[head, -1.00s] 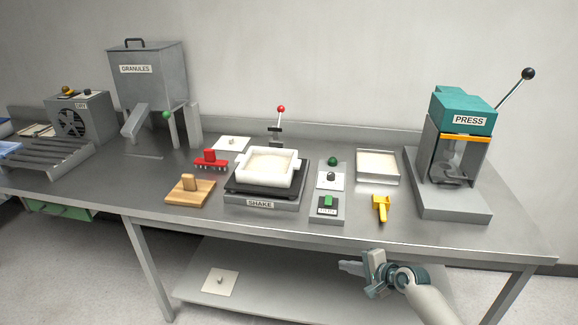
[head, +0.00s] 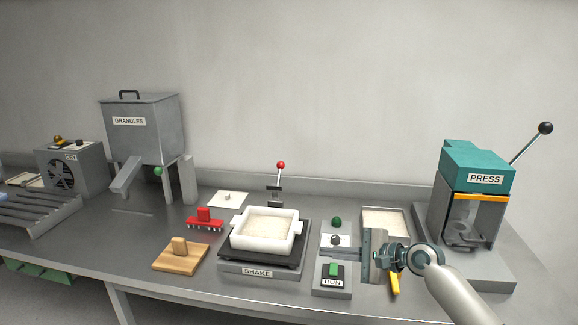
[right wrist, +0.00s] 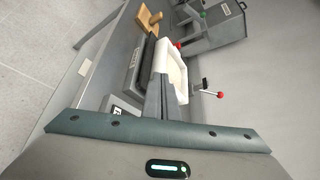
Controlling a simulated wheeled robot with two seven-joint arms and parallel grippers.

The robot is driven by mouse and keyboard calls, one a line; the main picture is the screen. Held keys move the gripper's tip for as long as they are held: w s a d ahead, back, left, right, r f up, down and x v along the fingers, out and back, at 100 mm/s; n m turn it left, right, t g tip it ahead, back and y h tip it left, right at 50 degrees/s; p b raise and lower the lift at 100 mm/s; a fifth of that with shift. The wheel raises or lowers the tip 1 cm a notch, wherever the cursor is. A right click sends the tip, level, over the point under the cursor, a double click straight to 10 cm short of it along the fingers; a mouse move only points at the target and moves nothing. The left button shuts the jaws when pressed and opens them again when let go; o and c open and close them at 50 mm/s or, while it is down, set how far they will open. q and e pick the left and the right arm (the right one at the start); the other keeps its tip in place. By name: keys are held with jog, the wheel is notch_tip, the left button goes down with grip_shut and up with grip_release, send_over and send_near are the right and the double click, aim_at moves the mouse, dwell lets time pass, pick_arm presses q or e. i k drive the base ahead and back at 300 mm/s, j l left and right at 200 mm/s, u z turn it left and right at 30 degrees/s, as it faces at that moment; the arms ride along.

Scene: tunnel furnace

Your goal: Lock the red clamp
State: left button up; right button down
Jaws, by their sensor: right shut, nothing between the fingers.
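The red clamp (head: 279,181) stands at the back edge of the shake table (head: 262,272). Its lever is upright with a red ball on top, and its base is dark. In the right wrist view the clamp's red ball (right wrist: 220,95) shows to the right of the white frame. The white frame (head: 240,240) sits on the shake table and holds pale granules. My right gripper (head: 365,255) is shut and empty. My left gripper is not in view.
A run box (head: 332,284) with a green switch and a pale tray (head: 385,222) lie near my right gripper. A yellow tool (head: 394,284) is partly hidden behind it. The press (head: 470,200) stands at the right. A red comb-like tool (head: 204,218) and wooden block (head: 180,257) lie left.

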aim_at(281, 165)
jog(key=i, duration=1.65)
